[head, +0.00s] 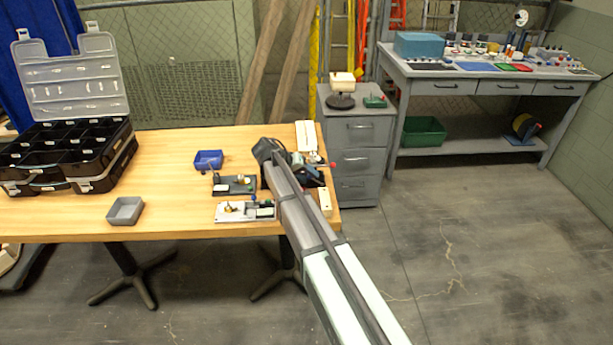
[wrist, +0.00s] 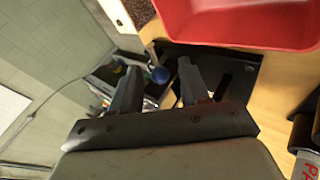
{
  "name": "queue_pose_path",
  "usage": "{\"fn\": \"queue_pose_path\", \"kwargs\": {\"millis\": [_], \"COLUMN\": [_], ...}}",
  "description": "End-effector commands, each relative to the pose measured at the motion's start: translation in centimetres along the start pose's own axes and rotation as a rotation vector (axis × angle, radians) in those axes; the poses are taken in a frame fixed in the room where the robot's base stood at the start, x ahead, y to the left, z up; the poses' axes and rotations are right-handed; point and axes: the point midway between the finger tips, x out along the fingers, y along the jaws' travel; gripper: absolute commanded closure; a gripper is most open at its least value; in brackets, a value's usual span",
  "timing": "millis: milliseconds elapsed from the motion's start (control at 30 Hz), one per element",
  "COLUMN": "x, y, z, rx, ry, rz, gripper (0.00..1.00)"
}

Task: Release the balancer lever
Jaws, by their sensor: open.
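My gripper (wrist: 158,69) is open in the wrist view, with its two fingers apart. A small blue ball knob (wrist: 159,75) shows in the gap between them; I cannot tell whether a finger touches it. It may be the end of the balancer lever, but its shaft is mostly hidden. In the head view, my gripper (head: 270,150) is over the right end of the wooden table, and my arm hides part of what lies under it. A red-tipped lever (head: 333,164) sticks out to the right there. A blue knob (head: 253,197) stands on a pale fixture (head: 231,213).
A dark fixture (head: 233,185), a blue bin (head: 208,160) and a grey tray (head: 125,211) lie left of my arm on the table (head: 170,180). An open black organizer (head: 95,160) stands far left. In the wrist view, a red container (wrist: 240,22) is close at top right.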

Motion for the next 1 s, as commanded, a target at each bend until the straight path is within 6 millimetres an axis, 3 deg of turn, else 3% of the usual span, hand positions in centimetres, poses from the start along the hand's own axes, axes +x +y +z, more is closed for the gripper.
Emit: {"fn": "queue_pose_path", "kwargs": {"millis": [67, 500, 1000], "x": [-0.01, -0.02, 0.0], "y": [0.0, 0.0, 0.8], "z": [0.0, 0.0, -0.1], "rx": [0.0, 0.0, 0.021], "ry": [0.0, 0.0, -0.016], "rz": [0.0, 0.0, -0.08], "gripper": [0.57, 0.99, 1.0]}}
